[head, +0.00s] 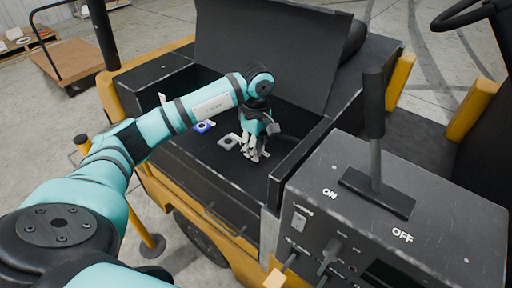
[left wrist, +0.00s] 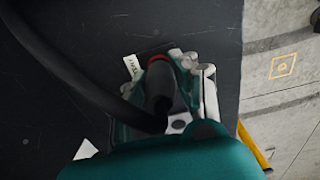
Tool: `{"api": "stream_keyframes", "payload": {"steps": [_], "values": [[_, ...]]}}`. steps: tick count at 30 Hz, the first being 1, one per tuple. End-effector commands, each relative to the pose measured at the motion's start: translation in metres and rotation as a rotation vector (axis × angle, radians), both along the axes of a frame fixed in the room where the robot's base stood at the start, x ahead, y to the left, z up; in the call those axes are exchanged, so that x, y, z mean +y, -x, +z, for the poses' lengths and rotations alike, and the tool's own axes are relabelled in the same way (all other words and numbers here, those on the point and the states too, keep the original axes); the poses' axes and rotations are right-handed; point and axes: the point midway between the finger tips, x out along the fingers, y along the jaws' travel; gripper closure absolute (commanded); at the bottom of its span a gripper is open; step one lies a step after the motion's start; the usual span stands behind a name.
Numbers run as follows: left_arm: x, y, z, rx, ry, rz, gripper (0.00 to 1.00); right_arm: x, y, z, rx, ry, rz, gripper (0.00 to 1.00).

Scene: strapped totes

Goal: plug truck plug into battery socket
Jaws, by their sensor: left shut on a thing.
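My left gripper (head: 257,153) is low inside the open battery compartment of the yellow and black truck, pointing down. In the left wrist view its fingers are shut around a dark plug (left wrist: 160,82) with a red part at its far end. A thick black cable (left wrist: 75,72) runs to the plug from the upper left. My right gripper is out of view.
The raised black lid (head: 275,55) stands behind the compartment. A control box (head: 390,210) with an upright black lever (head: 374,105) and ON/OFF marks is at the right. The compartment's side wall (head: 300,155) rises close to the gripper. A cart (head: 75,60) stands far back left.

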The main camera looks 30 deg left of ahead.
Motion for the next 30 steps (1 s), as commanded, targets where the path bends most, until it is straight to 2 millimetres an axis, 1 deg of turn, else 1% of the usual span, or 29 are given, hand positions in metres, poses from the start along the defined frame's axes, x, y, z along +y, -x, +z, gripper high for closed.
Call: {"api": "stream_keyframes", "payload": {"steps": [3, 20, 30], "values": [[0.0003, -0.0005, -0.0002, -0.002, 0.0, 0.0, 1.0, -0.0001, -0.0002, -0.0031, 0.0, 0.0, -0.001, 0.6], [0.0002, -0.0001, 0.0001, -0.001, 0.0, 0.0, 1.0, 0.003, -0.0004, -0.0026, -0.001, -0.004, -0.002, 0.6], [-0.0001, -0.0001, -0.0002, 0.0, -0.001, 0.0, 1.0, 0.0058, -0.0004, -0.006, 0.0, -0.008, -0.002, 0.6]]}}
